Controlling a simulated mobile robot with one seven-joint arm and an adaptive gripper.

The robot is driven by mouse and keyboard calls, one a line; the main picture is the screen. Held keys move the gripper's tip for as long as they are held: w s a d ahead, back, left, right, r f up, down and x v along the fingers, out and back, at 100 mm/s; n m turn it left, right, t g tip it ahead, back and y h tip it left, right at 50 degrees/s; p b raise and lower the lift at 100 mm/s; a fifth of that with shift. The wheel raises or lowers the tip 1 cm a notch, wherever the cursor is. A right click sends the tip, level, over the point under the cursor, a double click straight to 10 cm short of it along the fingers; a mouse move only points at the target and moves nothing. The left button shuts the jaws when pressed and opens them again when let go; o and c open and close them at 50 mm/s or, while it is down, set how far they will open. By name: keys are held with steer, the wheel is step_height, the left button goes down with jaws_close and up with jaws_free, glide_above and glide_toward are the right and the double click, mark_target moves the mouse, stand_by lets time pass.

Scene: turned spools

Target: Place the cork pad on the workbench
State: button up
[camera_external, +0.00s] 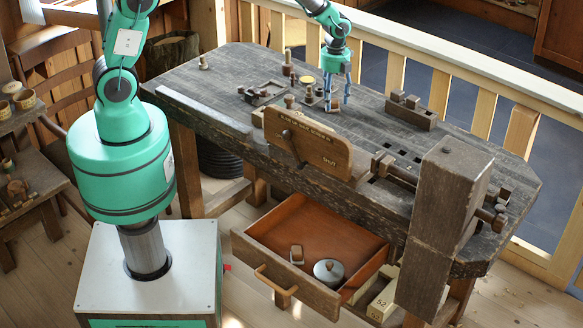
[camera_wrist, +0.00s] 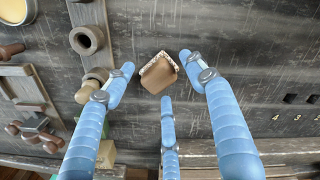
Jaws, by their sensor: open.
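My gripper (camera_external: 337,100) points down over the far middle of the workbench (camera_external: 230,72), its blue fingers spread apart. In the wrist view my gripper (camera_wrist: 160,80) is open around a small tan-brown block (camera_wrist: 158,77) with a pale, speckled edge. This block may be the cork pad; I cannot tell for sure. It seems to rest on the dark bench top, tilted in the picture, with visible gaps to the left and right fingertips. In the external view the block is mostly hidden by the fingers.
Wooden spools, pegs and a yellow-topped round tin (camera_external: 303,80) stand left of my gripper. A wooden caddy (camera_external: 411,110) is to the right. A wooden board (camera_external: 308,143) stands upright at the front edge. The open drawer (camera_external: 262,250) holds a small block and a lidded pot (camera_external: 328,270).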

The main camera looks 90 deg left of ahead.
step_height(320, 180, up, 11)
steer(key=p, duration=0.1)
steer(key=shift+p, duration=0.4)
stand_by(0.5)
step_height(320, 180, up, 13)
steer(key=n+t, duration=0.1)
steer(key=n, duration=0.3)
glide_above(333, 100)
steer(key=s+d, duration=0.5)
steer(key=d, duration=0.2)
steer(key=s+d+r+n+t, duration=0.2)
steer(key=s+d+r+n, duration=0.2)
steer(key=s+d+r, duration=0.5)
steer(key=s+d+r+n+t, duration=0.1)
steer(key=s+d+r+n, duration=0.1)
steer(key=s, duration=0.6)
steer(key=s+d+r+n, duration=0.2)
steer(key=s+n, duration=0.2)
steer(key=s, duration=0.4)
steer(key=s+d+r+n+t, duration=0.1)
steer(key=s+d+r+n, duration=0.1)
steer(key=s, duration=0.7)
steer(key=shift+d+r+n+t, duration=0.3)
steer(key=shift+d+r+n, duration=0.15)
steer(key=shift+n, duration=0.55)
